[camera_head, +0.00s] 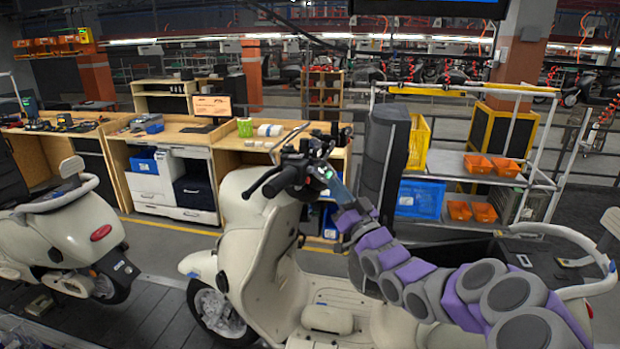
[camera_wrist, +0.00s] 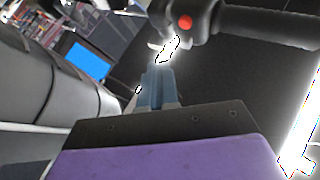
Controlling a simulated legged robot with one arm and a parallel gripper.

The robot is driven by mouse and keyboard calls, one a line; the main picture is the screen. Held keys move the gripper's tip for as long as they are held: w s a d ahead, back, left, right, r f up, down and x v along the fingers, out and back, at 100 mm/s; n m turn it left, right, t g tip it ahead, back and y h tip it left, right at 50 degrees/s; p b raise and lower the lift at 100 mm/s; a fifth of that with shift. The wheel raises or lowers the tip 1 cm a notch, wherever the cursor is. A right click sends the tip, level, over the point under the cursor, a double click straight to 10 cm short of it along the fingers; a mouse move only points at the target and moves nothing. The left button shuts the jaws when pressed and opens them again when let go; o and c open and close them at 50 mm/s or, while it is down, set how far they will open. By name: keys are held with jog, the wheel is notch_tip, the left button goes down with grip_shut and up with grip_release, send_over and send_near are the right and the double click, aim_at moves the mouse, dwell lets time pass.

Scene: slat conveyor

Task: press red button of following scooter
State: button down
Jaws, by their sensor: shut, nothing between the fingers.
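A cream scooter (camera_head: 250,225) stands on the conveyor in front of me, with black handlebars at its top. In the wrist view the red button (camera_wrist: 185,22) sits on the black switch housing beside a ribbed handlebar grip (camera_wrist: 268,27). My gripper (camera_head: 328,174) is at the handlebar in the head view. In the wrist view its blue fingers (camera_wrist: 158,75) are together and empty, pointing toward the housing. The tips are just below the red button in the picture; bright glare lies between them. I cannot tell whether they touch the housing. The red button is not discernible in the head view.
Another cream scooter (camera_head: 62,235) stands at the left on the slats (camera_head: 130,318). Wooden workbenches (camera_head: 170,135) line the back. A black speaker-like column (camera_head: 381,165) and a rack with orange bins (camera_head: 478,164) stand behind my arm at the right.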

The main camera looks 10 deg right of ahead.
aim_at(307, 180)
jog(key=shift+w+a, duration=0.35)
jog(key=shift+a, duration=0.4)
jog(key=shift+w+a, duration=0.35)
jog(key=shift+a, duration=0.4)
jog(key=shift+a, duration=0.1)
dwell(0.9)
jog(key=shift+w+a, duration=0.1)
jog(key=shift+a, duration=0.15)
jog(key=shift+w+a, duration=0.2)
jog(key=shift+a, duration=0.15)
dwell(0.7)
dwell(0.4)
jog(key=shift+s+d+b, duration=0.4)
jog(key=shift+d+b, duration=0.15)
jog(key=shift+d, duration=0.15)
